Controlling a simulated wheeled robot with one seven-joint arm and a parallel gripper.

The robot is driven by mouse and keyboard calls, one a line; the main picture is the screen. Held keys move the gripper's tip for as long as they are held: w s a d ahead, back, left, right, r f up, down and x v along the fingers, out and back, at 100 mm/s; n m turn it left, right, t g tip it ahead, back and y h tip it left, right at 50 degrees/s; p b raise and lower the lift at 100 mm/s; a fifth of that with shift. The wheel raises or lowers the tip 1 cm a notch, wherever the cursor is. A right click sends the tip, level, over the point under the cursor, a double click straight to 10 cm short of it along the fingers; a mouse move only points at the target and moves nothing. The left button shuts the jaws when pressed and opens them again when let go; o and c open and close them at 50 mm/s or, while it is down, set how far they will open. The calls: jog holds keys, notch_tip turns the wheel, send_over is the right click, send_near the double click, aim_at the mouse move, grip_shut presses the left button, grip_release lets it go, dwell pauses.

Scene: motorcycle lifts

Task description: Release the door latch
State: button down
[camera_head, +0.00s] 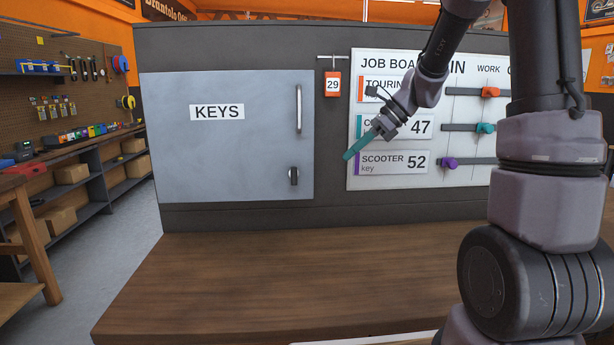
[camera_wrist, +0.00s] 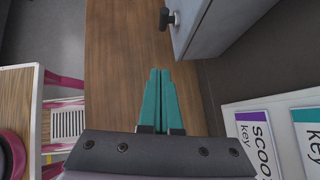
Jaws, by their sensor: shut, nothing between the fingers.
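The grey cabinet door (camera_head: 230,150) labelled KEYS is closed in the head view. Its dark latch knob (camera_head: 293,176) sits low on the right side, below a vertical metal handle (camera_head: 299,109). The latch knob also shows at the top of the wrist view (camera_wrist: 169,18), sticking out from the door (camera_wrist: 190,22). My gripper (camera_head: 347,156) has teal fingers and is to the right of the latch, in front of the job board. In the wrist view my gripper (camera_wrist: 160,72) is shut and empty, its fingertips apart from the latch.
A job board (camera_head: 400,181) with key labels and coloured sliders stands right of the cabinet. An orange tag (camera_head: 333,84) marked 29 hangs between them. The wooden bench top (camera_head: 250,280) below is clear. Shelves with boxes (camera_head: 75,173) stand at the left.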

aim_at(294, 175)
jog(key=a+r+x, duration=0.2)
jog(key=x, duration=1.1)
jog(key=shift+w, duration=0.25)
